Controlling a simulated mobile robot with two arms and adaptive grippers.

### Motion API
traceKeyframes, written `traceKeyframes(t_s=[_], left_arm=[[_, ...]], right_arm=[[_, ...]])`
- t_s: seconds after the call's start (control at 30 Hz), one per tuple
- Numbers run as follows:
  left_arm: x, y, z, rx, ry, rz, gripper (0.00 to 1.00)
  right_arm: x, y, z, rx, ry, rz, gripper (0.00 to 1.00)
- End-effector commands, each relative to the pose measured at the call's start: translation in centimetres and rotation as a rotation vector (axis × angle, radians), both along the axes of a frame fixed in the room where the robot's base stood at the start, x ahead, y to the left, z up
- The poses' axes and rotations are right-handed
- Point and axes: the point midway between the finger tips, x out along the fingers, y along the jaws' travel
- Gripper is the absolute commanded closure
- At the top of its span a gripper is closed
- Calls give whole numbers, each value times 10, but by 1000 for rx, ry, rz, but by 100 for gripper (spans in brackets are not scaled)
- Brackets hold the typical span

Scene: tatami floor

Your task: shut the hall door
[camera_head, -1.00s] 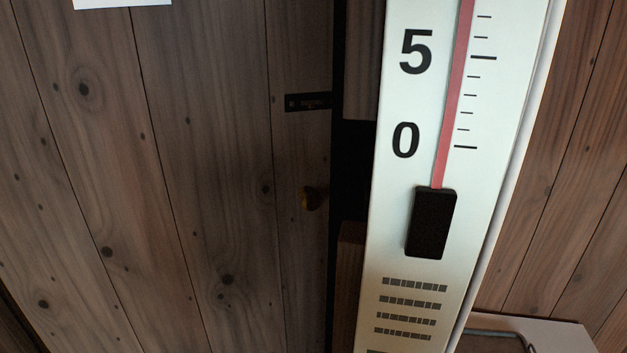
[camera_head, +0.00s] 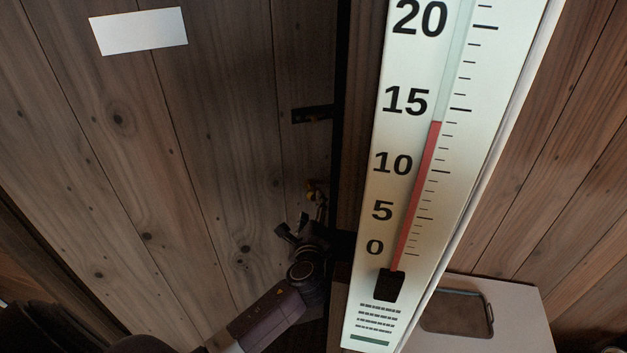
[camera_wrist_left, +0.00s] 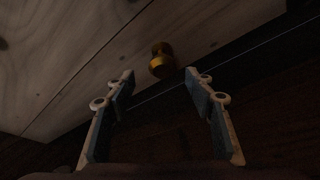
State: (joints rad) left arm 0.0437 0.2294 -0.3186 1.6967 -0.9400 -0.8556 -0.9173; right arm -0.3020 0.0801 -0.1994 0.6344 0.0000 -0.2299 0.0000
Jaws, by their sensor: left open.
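The hall door (camera_head: 215,130) is a dark plank panel filling the left half of the head view. A dark gap runs along its right edge, beside the thermometer. Its small brass knob (camera_head: 316,188) sits near that edge; the knob also shows in the left wrist view (camera_wrist_left: 162,61). My left gripper (camera_head: 297,224) is just below the knob in the head view. In the left wrist view the gripper (camera_wrist_left: 158,85) is open, with its fingers either side of and short of the knob, and nothing between them. My right gripper is not in view.
A large white thermometer (camera_head: 428,130) stands close in front, right of the door edge. A pale surface (camera_head: 530,320) with a dark tray (camera_head: 457,312) lies low on the right. A dark latch plate (camera_head: 312,114) is above the knob. A white paper (camera_head: 138,31) is on the door.

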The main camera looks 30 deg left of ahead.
Motion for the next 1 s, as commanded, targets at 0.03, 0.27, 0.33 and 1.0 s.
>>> traceKeyframes(t_s=[0.03, 0.27, 0.33, 1.0], left_arm=[[2, 0, 4, 11, 0, -4, 51], [20, 8, 0, 18, 0, -6, 51], [29, 13, -2, 18, 0, -6, 51], [70, 33, -15, 13, 0, -7, 51]], right_arm=[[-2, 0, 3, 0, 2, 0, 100], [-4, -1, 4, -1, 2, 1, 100], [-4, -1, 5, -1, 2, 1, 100], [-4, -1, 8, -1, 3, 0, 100]])
